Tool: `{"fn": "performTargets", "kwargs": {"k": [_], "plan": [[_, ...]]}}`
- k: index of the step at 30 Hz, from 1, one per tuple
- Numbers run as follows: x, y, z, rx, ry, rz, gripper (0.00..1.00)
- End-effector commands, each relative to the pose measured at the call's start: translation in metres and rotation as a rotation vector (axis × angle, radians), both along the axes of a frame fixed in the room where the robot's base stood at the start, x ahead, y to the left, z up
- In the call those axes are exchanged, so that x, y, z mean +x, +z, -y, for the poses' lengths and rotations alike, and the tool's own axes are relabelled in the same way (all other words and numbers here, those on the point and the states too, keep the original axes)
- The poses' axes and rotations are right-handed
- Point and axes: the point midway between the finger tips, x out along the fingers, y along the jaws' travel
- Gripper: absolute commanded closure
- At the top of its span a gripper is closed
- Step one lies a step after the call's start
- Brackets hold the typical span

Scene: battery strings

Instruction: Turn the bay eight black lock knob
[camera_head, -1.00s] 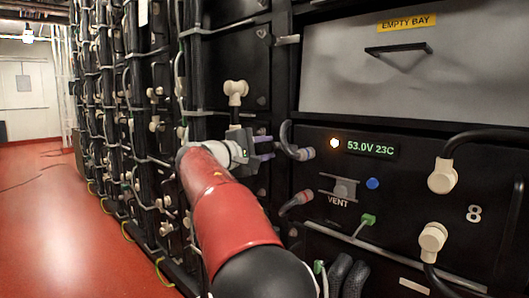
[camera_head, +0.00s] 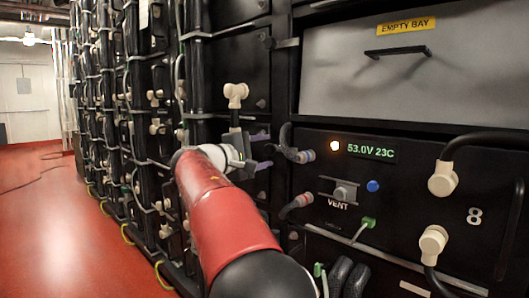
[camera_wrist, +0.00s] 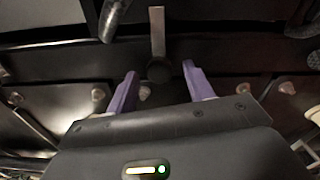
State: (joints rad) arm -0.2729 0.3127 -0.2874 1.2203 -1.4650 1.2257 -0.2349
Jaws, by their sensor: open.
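Bay eight is the black panel with a white 8 (camera_head: 473,215) at the right, below the empty bay. My gripper (camera_head: 264,150) is at the left side of this panel, its purple fingers open and empty. In the wrist view my gripper (camera_wrist: 159,70) points at a dark round knob (camera_wrist: 158,71) below a grey bar. The knob lies between the fingertips in the picture; I cannot tell how far ahead it is. In the head view my gripper and arm hide that spot, and no black lock knob is clearly seen there.
Thick black cables run to beige plugs (camera_head: 441,180) at the right. The red floor (camera_head: 60,240) is open at the left.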

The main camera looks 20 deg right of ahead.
Motion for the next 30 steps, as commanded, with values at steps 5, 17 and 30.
{"fn": "performTargets", "kwargs": {"k": [5,17,30], "plan": [[-0.01,0.0,-0.03,0.0,0.004,0.001,0.48],[-0.024,0.0,-0.064,0.0,0.0,0.001,0.48],[-0.027,-0.001,-0.06,0.021,0.001,-0.002,0.48]]}}
